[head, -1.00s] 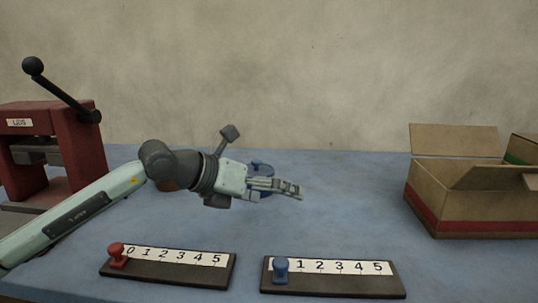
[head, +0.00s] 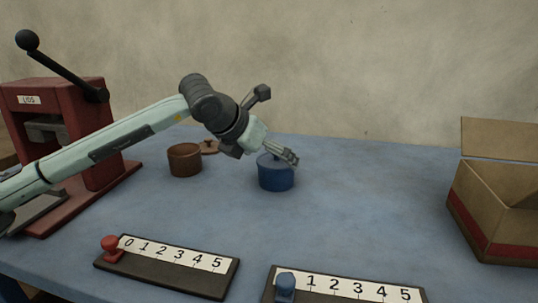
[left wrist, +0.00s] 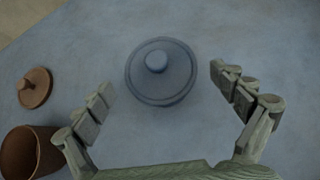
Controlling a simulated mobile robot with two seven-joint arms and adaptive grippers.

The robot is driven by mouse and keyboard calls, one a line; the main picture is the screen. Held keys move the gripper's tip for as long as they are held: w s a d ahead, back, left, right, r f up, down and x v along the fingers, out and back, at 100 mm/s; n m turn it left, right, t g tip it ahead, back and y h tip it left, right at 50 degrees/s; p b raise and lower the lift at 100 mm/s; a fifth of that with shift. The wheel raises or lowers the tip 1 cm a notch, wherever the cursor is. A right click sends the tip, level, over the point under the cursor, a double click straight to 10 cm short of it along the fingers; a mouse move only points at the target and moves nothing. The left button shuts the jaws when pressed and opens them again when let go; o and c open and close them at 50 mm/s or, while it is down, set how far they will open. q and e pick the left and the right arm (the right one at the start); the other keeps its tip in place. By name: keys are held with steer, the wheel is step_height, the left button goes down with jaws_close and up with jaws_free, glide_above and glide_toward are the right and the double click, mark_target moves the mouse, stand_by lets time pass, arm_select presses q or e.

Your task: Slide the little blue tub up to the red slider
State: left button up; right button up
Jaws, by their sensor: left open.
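The little blue tub (head: 276,179) stands upright on the blue table right of the middle, with its knobbed lid on. My left gripper (head: 287,157) is over the tub's top and covers part of its lid. In the left wrist view the tub (left wrist: 161,73) lies ahead, between the lines of my left gripper's open fingers (left wrist: 163,85); nothing is held. The red slider (head: 111,246) is at the 0 end of the left number board (head: 165,274), toward the front left of the table. My right gripper is not in view.
A brown tub (head: 185,162) stands left of the blue tub, its brown lid (head: 209,147) behind it. A blue slider (head: 286,286) is on the right board. A red press (head: 75,140) stands left; a cardboard box (head: 495,210) stands right.

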arm_select(q)
steer(key=x, duration=0.6)
steer(key=shift+w+d+f+p, duration=0.2)
steer(key=shift+w+f+p, duration=0.05)
steer(key=shift+f+p, duration=0.1)
steer(key=shift+w+f, duration=0.1)
steer(key=shift+w, duration=0.05)
steer(key=shift+d, duration=0.1)
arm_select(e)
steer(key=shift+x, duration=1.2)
arm_select(q)
steer(key=shift+c, duration=0.4)
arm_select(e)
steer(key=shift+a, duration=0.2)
arm_select(q)
steer(key=c, duration=1)
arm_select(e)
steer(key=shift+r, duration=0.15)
arm_select(q)
steer(key=o, duration=1.1)
